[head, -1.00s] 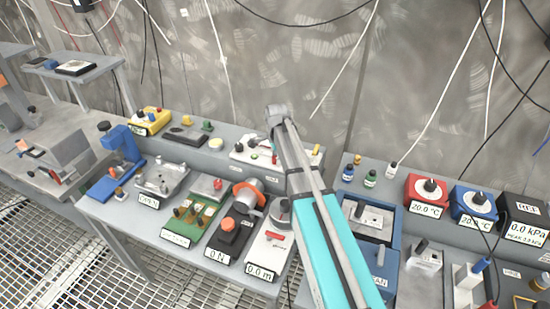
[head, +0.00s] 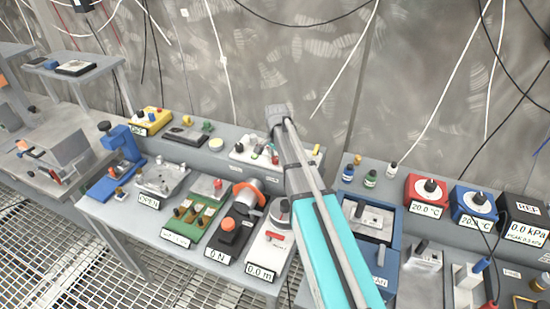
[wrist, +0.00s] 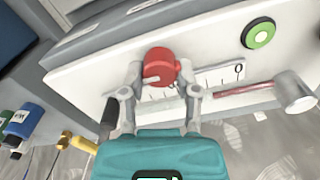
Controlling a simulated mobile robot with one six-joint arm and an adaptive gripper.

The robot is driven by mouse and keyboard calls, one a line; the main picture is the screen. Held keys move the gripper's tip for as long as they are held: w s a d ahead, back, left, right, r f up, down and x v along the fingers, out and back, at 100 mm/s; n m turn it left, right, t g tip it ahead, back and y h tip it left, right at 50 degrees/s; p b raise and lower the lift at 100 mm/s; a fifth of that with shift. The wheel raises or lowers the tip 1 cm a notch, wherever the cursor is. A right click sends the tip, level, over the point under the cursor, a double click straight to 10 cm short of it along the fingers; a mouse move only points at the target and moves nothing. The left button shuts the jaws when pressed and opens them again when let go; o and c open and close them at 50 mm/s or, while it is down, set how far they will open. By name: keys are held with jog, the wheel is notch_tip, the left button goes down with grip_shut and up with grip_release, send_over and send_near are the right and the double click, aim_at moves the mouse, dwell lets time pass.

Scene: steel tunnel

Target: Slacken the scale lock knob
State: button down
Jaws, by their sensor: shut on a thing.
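A round red knob (wrist: 161,62) with a pale pointer mark sits on a white panel (wrist: 95,82) in the wrist view. I take it to be the scale lock knob. A white ruler scale (wrist: 222,77) with a 0 at its right end lies behind and beside it. My gripper (wrist: 160,74) is shut on the red knob, one finger at each side. In the head view my arm hides much of the spot, and the fingers cannot be made out.
In the wrist view a green disc (wrist: 259,33) is at upper right, and a grey cylinder on a red rod (wrist: 295,92) is right of the knob. In the head view a 0.0 m device (head: 266,246) stands in front.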

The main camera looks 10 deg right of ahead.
jog(key=n, duration=0.7)
jog(key=shift+w, duration=0.3)
jog(key=n, duration=0.6)
jog(key=shift+a+n, duration=0.15)
jog(key=shift+n, duration=0.15)
jog(key=shift+c, duration=2.3)
grip_release()
jog(key=shift+o, duration=0.6)
jog(key=shift+s, duration=0.1)
jog(key=shift+r, duration=0.1)
